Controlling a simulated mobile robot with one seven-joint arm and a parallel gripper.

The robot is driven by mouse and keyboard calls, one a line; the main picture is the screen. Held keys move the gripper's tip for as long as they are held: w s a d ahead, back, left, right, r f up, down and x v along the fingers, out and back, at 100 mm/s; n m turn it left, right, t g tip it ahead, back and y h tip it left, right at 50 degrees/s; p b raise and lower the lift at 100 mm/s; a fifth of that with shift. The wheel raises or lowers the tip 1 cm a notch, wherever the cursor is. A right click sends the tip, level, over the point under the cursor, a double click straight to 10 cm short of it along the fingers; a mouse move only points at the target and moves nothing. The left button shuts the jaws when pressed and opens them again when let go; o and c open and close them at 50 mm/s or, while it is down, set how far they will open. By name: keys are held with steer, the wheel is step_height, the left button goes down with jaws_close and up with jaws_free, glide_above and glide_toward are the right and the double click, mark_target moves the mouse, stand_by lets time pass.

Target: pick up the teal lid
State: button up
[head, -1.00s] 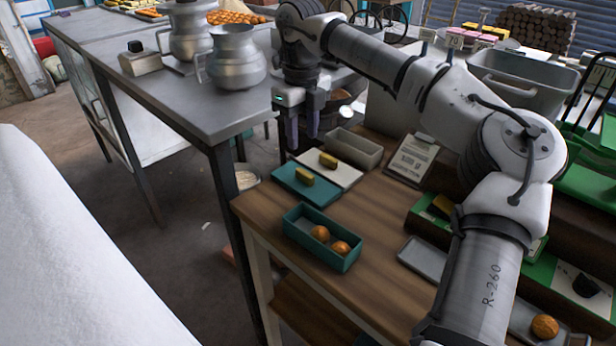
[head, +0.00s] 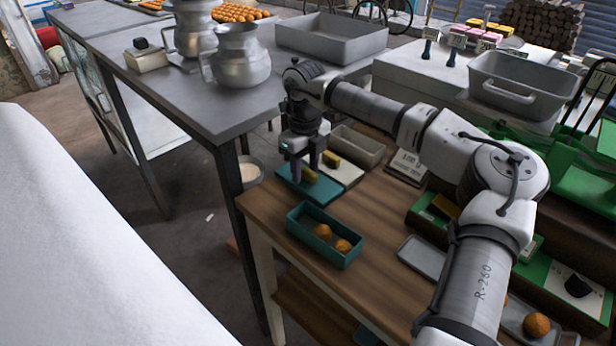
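The teal lid (head: 318,196) is a flat teal plate lying on the wooden table, with a yellow block (head: 309,177) on top like a handle. My gripper (head: 304,171) is low over it, fingers pointing down and apart, seemingly on either side of the yellow block. I cannot tell whether they touch it, and they hide part of it. A teal box (head: 338,257) without a cover stands nearer the camera and holds orange-brown round buns (head: 323,231).
A cream lid (head: 349,174) with a yellow block lies just right of the teal lid. A grey-beige open box (head: 364,151) stands behind it. A price card (head: 407,167) and grey tray (head: 424,259) are to the right. The wooden table (head: 378,215) is bare between.

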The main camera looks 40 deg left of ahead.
jaws_close()
steer(key=shift+r, duration=0.1)
